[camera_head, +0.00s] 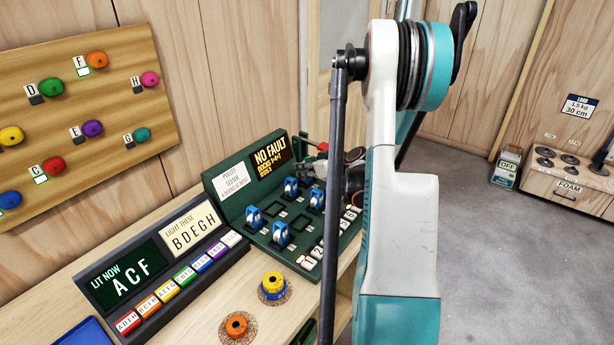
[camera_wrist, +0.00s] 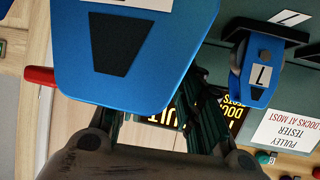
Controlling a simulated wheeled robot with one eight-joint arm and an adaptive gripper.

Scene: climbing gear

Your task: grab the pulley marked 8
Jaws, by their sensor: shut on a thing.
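A large blue pulley (camera_wrist: 130,60) fills the upper middle of the wrist view. It has a black wedge-shaped mark, and its white label is cut off at the top edge, so I cannot read its number. My gripper (camera_wrist: 160,128) is shut on this pulley; the fingertips are partly hidden by it. A second blue pulley (camera_wrist: 255,75), whose label appears upside down as a 7, hangs apart to the right. In the head view my gripper (camera_head: 354,178) is mostly hidden behind my arm, at the right end of the green pulley tester (camera_head: 232,203).
Several blue pulleys (camera_head: 281,235) sit in the tester's docks; its screen (camera_head: 270,158) reads NO FAULT. A red handle (camera_wrist: 38,76) is close by the held pulley.

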